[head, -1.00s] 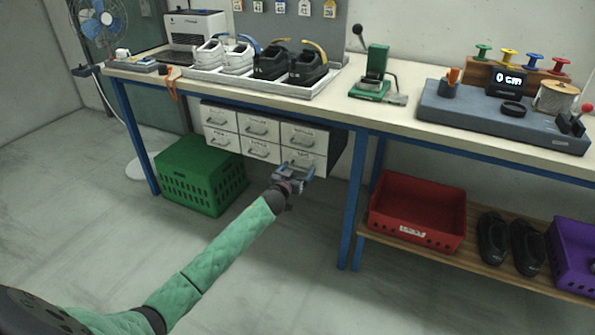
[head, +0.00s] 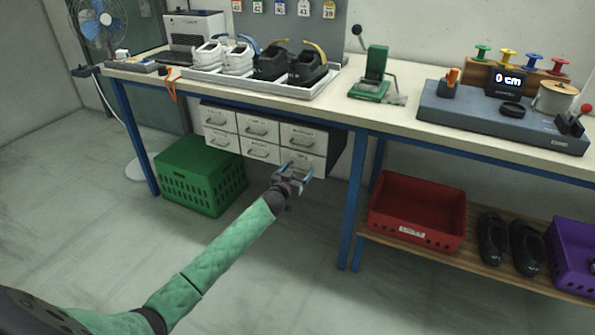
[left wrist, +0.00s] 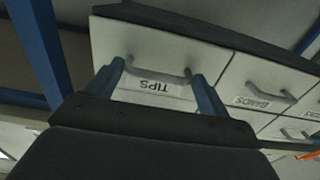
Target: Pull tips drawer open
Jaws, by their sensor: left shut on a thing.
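The drawer unit (head: 270,118) hangs under the bench, with small white labelled drawers in two rows. The tips drawer (head: 304,158) is its lower right one, and its front looks flush with its neighbours. In the left wrist view the picture is upside down, and the tips drawer (left wrist: 140,45) shows a "TIPS" label and a grey bar handle (left wrist: 160,75). My left gripper (head: 296,171) is at this handle. In the left wrist view the left gripper (left wrist: 157,76) has a finger at each end of the handle and is shut on it. My right gripper is out of view.
A blue table leg (head: 352,200) stands just right of the drawer unit. A green crate (head: 200,178) is on the floor to the left, and a red crate (head: 415,212) is on the lower shelf to the right. The floor before the drawers is clear apart from my arm.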

